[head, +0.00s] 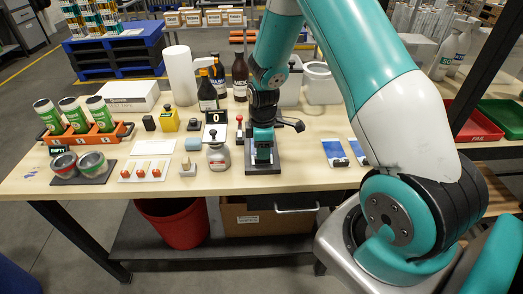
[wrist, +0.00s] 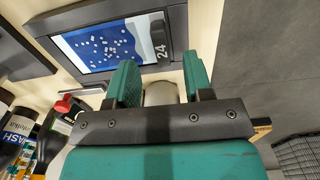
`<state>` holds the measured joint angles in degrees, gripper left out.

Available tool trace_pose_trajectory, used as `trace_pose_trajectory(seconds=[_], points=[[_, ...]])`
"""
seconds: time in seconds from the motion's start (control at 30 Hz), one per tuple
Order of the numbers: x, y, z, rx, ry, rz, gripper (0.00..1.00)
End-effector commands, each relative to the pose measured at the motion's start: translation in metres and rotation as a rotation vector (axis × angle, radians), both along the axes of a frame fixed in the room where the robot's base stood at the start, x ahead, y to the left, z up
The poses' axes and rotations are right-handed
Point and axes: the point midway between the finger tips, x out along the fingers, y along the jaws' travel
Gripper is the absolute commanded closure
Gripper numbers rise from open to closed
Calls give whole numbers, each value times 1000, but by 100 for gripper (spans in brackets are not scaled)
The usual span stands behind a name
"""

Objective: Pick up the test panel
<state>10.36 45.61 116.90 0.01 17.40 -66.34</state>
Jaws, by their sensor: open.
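A flat panel (wrist: 108,46), blue and white with pale dots, lies in a black frame in the wrist view. A dark end piece marked 24 (wrist: 158,38) is at its right end. I take it as the test panel. In the head view my gripper (head: 263,135) hangs over a black base (head: 262,169) near the table's front and hides most of what is there. In the wrist view my gripper (wrist: 157,85) is open, its teal fingers just below the panel's lower edge. A pale rounded thing shows between the fingers; the panel is not between them.
Two similar blue-and-white panels, one in full view (head: 335,152), lie to the right. Dark bottles (head: 240,77) stand behind. Coloured trays (head: 463,119) are at far right.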

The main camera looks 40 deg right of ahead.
Motion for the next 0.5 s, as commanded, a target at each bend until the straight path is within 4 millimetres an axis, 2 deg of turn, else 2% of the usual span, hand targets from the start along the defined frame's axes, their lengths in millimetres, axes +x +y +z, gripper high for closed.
trace_pose_trajectory(seconds=[0.3, 0.5], points=[[-1, 2, -37, 1, 3, 0, 53], [0, 1, -40, 0, 0, 0, 53]])
